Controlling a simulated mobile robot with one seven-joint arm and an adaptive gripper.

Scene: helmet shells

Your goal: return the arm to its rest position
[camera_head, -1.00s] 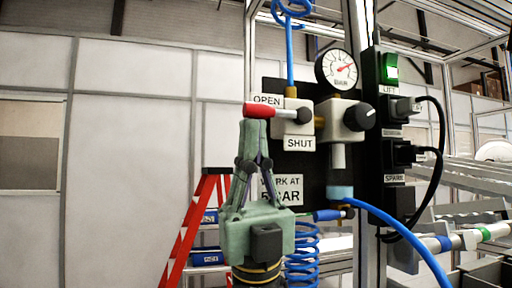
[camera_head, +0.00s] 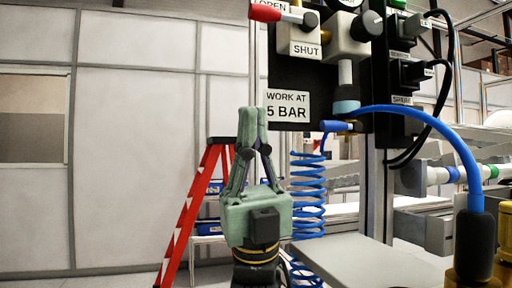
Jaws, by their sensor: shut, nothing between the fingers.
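My gripper (camera_head: 253,115) is green and points upward in the middle of the head view. Its fingers are together with nothing between them. It stands in front of and below the black valve panel (camera_head: 292,72), apart from the red-tipped valve lever (camera_head: 265,13). The lever lies roughly level, pointing left beside the OPEN label. The rest of my arm below the wrist is mostly out of view.
A red stepladder (camera_head: 190,215) stands behind my gripper to the left. A coiled blue hose (camera_head: 308,190) hangs just right of it. The left side is open before a pale wall.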

